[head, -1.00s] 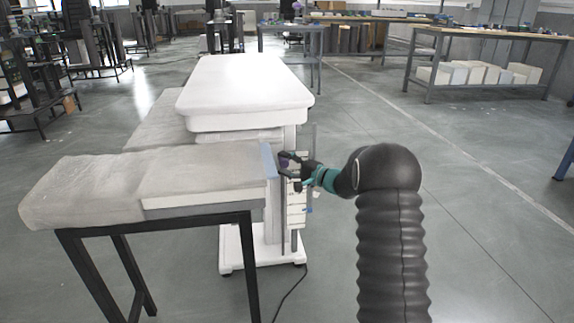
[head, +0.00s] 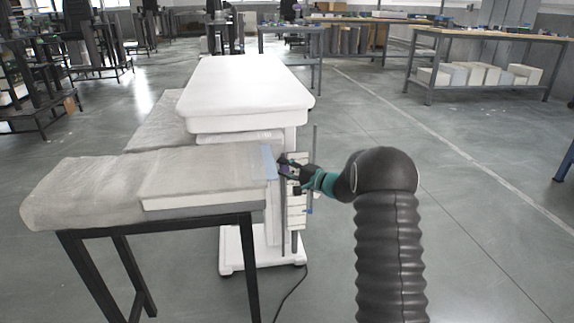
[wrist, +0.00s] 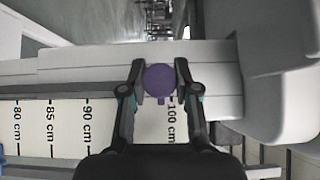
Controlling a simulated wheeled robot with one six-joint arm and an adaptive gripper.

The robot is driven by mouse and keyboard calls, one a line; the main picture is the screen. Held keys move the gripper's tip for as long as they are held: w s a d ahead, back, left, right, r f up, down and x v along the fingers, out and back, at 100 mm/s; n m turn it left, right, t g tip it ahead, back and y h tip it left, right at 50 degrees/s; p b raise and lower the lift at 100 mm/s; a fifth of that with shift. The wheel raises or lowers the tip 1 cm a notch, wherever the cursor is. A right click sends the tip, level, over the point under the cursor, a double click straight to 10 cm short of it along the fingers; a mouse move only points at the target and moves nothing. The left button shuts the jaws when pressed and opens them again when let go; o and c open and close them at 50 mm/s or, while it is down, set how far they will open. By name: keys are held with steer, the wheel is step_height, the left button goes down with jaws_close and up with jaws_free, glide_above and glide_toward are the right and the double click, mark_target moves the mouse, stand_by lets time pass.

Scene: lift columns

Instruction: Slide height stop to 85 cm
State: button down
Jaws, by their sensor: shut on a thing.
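The height stop is a round purple knob (wrist: 159,79) with a small pointer tab below it. My gripper (wrist: 159,82) is shut on the knob, one finger on each side, in the wrist view. The tab sits close to the 100 cm mark, slightly on its 90 cm side. The printed scale (wrist: 67,118) shows 80, 85, 90 and 100 cm; my left finger covers the stretch between 90 and 100. In the head view my gripper (head: 290,168) is at the side of the white lift column (head: 273,235), and the knob is partly hidden by the fingers.
A white-topped table (head: 245,85) stands on the lift column. A cloth-covered bench (head: 130,180) with dark legs is close on the left. A black cable (head: 290,292) lies on the floor. The floor to the right is open, with a workbench (head: 480,40) farther back.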

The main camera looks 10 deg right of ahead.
step_height(320, 180, down, 14)
stand_by(0.3)
steer(key=shift+a+f, duration=0.15)
steer(key=c, duration=0.8)
jaws_free()
steer(key=shift+a+f, duration=0.1)
steer(key=shift+c, duration=0.2)
steer(key=shift+d, duration=0.2)
steer(key=v, duration=1.2)
